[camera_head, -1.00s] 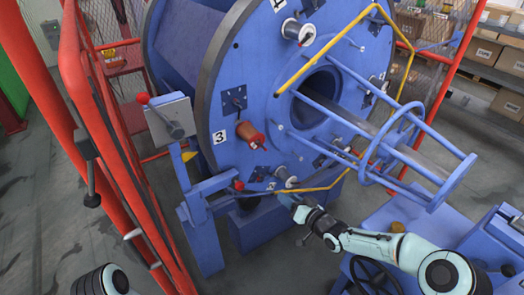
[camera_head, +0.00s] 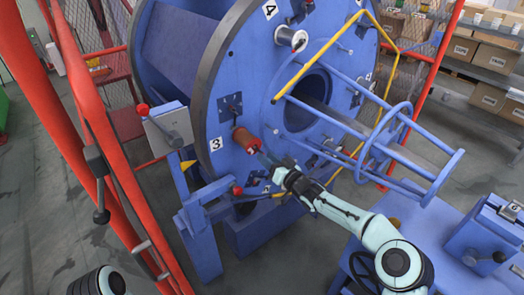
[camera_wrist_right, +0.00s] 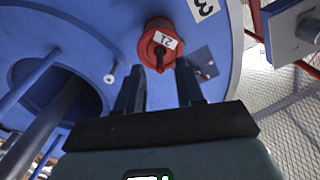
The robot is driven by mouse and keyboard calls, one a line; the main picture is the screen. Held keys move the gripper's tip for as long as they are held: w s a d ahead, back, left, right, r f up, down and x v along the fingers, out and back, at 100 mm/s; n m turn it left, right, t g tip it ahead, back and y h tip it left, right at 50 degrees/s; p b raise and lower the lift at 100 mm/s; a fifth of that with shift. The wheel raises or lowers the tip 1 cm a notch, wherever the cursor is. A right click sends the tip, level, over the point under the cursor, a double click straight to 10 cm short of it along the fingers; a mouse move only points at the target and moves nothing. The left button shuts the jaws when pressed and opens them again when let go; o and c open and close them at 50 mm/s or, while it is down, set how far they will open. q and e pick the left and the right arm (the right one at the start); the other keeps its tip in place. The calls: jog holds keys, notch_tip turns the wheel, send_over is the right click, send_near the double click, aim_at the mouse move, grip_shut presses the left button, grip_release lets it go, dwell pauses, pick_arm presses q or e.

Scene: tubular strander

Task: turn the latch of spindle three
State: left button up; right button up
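The blue strander disc carries a white label 3 (camera_head: 215,144) on its left side. Beside it a red bobbin (camera_head: 246,139) sticks out of the disc; its end faces the camera in the right wrist view (camera_wrist_right: 160,44). A dark plate with a small lever-like part, likely the latch (camera_head: 231,105), sits above the bobbin in the head view. A dark plate with a red spot (camera_wrist_right: 202,63) shows beside the bobbin in the wrist view. My right gripper (camera_head: 266,160) is just below right of the bobbin; in the wrist view its fingers (camera_wrist_right: 159,82) are apart with nothing between them. My left gripper is out of view.
Yellow bar guides (camera_head: 322,55) and blue rods (camera_head: 405,140) project from the disc on the right. Label 4 (camera_head: 270,10) marks another spindle above.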

aim_at(258, 151)
jog(key=p+x, duration=0.1)
jog(key=x, duration=0.1)
jog(key=shift+w+a+r, duration=0.15)
jog(key=shift+w, duration=0.05)
jog(key=shift+w+a, duration=0.3)
jog(key=shift+w, duration=0.15)
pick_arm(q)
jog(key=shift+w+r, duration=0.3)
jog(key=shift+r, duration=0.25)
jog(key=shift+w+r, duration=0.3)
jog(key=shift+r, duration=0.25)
pick_arm(e)
jog(key=shift+f, duration=0.2)
grip_shut()
jog(key=shift+f+t+y+b, duration=0.7)
jog(key=shift+t+y+b, duration=0.1)
jog(key=shift+t+b, duration=0.3)
jog(key=shift+w+t+y+b, duration=0.1)
jog(key=shift+t+y+b, duration=0.25)
jog(key=shift+t+y, duration=0.25)
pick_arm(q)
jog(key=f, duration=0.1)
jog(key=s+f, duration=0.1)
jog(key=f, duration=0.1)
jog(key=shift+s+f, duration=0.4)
pick_arm(e)
jog(key=shift+r, duration=0.1)
